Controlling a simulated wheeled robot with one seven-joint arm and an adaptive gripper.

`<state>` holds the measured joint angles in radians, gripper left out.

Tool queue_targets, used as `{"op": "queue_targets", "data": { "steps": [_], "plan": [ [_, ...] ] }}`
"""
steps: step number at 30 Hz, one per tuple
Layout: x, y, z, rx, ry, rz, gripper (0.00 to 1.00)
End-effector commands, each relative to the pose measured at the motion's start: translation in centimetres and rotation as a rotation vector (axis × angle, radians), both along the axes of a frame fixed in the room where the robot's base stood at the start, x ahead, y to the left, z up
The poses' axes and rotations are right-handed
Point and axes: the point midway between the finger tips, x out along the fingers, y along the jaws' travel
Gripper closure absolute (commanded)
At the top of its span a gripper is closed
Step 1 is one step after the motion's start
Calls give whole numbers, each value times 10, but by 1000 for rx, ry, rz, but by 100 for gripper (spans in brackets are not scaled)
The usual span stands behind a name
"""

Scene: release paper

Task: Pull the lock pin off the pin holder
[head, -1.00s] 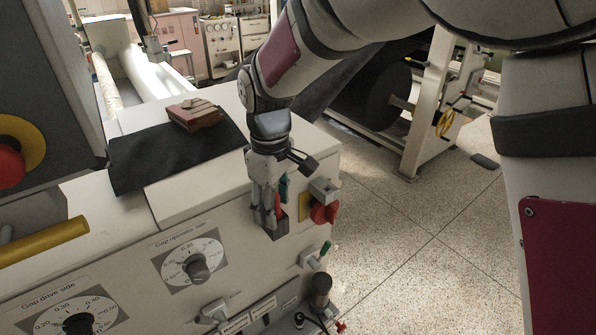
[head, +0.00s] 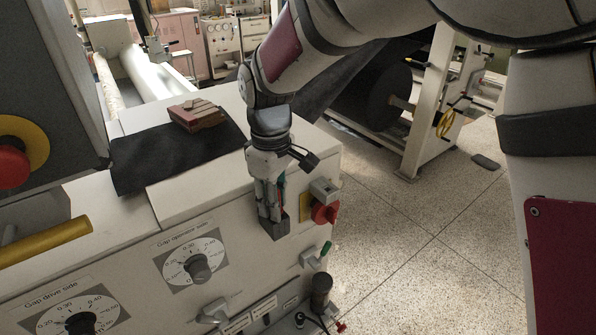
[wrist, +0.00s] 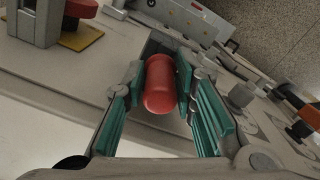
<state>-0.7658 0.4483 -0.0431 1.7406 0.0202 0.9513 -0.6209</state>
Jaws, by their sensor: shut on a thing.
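The lock pin's red rounded handle (wrist: 160,84) stands between the teal finger pads in the wrist view. My gripper (wrist: 161,90) is shut on it, with one pad at each side. In the head view, my gripper (head: 268,205) points down at the corner of the white machine. The grey pin holder (head: 274,229) is on the machine's front directly below the fingers. The fingers hide most of the handle in the head view. The pin's lower part is hidden, so I cannot tell how deep it sits in the holder.
A red and yellow switch (head: 325,212) sits close to the right of the holder. Gap dials (head: 197,268) are at left on the front panel. A brown block (head: 197,114) lies on black cloth on top.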

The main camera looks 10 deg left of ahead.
Motion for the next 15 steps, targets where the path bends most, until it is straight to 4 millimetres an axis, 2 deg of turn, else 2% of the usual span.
{"op": "queue_targets", "data": {
  "steps": [15],
  "plan": [
    [1, 0, 24, 1, -2, -1, 100]
  ]
}}
